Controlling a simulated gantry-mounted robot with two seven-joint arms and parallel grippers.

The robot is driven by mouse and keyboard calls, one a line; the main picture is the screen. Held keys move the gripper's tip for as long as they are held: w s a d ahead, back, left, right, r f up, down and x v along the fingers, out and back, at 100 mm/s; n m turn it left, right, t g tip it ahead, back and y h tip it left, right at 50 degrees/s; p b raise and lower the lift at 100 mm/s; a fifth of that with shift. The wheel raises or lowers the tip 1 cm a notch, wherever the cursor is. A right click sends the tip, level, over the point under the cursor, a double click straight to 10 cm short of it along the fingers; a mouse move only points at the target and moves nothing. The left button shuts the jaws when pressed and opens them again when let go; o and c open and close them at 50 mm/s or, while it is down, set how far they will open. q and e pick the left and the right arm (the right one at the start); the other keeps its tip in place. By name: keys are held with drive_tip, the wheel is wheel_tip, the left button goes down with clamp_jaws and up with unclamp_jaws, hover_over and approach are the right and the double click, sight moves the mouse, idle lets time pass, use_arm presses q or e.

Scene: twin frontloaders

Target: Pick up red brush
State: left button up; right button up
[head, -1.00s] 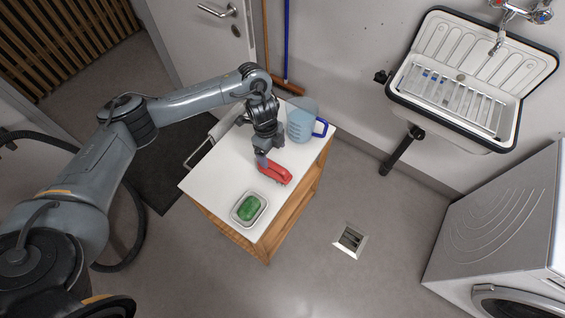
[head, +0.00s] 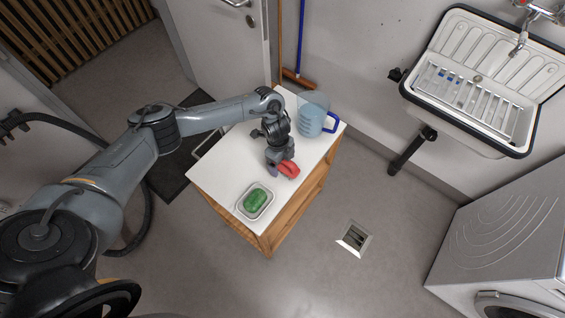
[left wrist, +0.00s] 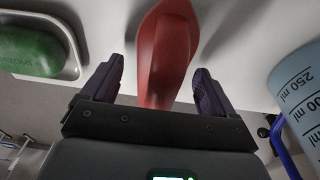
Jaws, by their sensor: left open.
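The red brush (head: 289,169) lies on the white top of the small wooden cart (head: 222,178), near its right edge. My left gripper (head: 280,172) is over the brush, pointing down at it. In the left wrist view the red brush (left wrist: 168,55) runs between the two open fingers of my left gripper (left wrist: 157,90), with a gap to the finger on each side. The gripper hides part of the brush in the head view. My right gripper is not in view.
A green soap (head: 255,201) in a white dish (head: 243,212) sits at the cart's front. A clear blue-handled measuring jug (head: 311,118) stands behind the gripper. A sink (head: 480,80) is on the wall, and a washing machine (head: 510,225) is at right.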

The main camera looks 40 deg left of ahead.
use_arm(q)
drive_tip(key=shift+c, duration=0.3)
drive_tip(key=c, duration=1.2)
drive_tip(key=shift+o, duration=0.2)
drive_tip(key=shift+r, duration=0.15)
drive_tip(key=shift+w+r, duration=0.1)
drive_tip(key=shift+r, duration=0.45)
wheel_tip(320, 180, up, 3)
drive_tip(key=shift+f, duration=0.2)
drive_tip(key=s+d+r+p, duration=0.2)
drive_tip(key=s+d+r, duration=0.3)
drive_tip(key=d, duration=0.5)
wheel_tip(320, 180, up, 2)
drive_tip(key=shift+s+d, duration=0.15)
drive_tip(key=shift+d, duration=0.1)
